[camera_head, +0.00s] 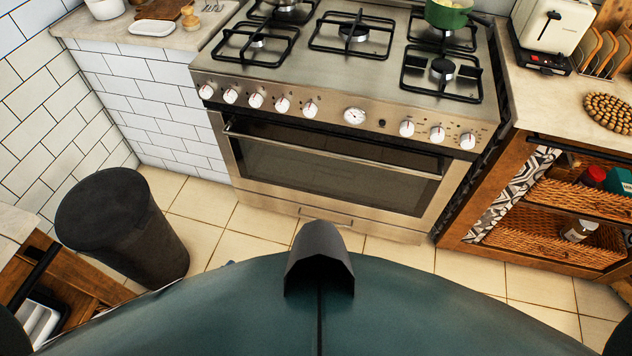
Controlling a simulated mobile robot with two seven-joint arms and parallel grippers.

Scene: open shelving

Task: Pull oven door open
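The oven (335,165) stands ahead in the middle of the head view, below a gas cooktop. Its door (320,178) has a dark glass window in a steel frame and looks shut. A long horizontal handle (330,152) runs along the door's top edge, below a row of white knobs and a round dial. Neither of my grippers is in view, and nothing touches the handle.
A dark bin (122,225) stands on the tiled floor at left. A wooden unit with wicker baskets (572,240) stands right of the oven. A green pot (447,14) sits on a back burner. The floor (235,235) before the oven is clear.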

